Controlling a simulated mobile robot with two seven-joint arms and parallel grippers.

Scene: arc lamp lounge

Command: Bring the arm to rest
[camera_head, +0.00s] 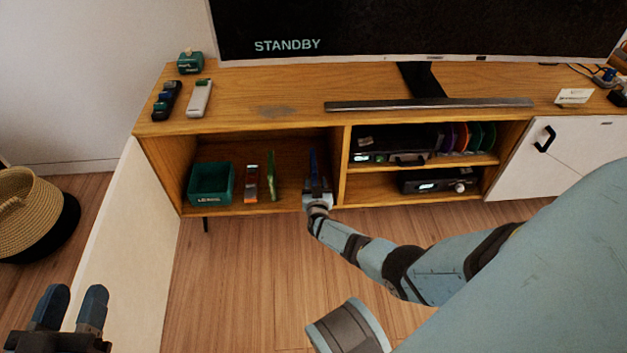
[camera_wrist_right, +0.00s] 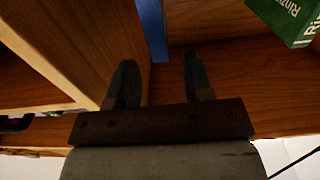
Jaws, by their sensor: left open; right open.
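My right arm reaches from the right to the open left compartment of the wooden media cabinet (camera_head: 240,120). My right gripper (camera_head: 317,186) is at the front of this compartment, by the middle divider, with its fingers apart. In the right wrist view the gripper (camera_wrist_right: 158,72) has nothing between its fingertips. A narrow blue item (camera_wrist_right: 152,28) stands beyond them beside the divider; it also shows in the head view (camera_head: 313,158). I cannot tell the exact gap to it. My left gripper (camera_head: 70,306) is open and empty at the lower left, above the floor.
The compartment also holds a green bin (camera_head: 211,184), an orange-and-grey item (camera_head: 252,183) and a thin green item (camera_head: 271,175). An opened white door (camera_head: 125,245) stands at the left. A woven basket (camera_head: 30,215) is further left. Electronics (camera_head: 430,182) fill the middle shelves.

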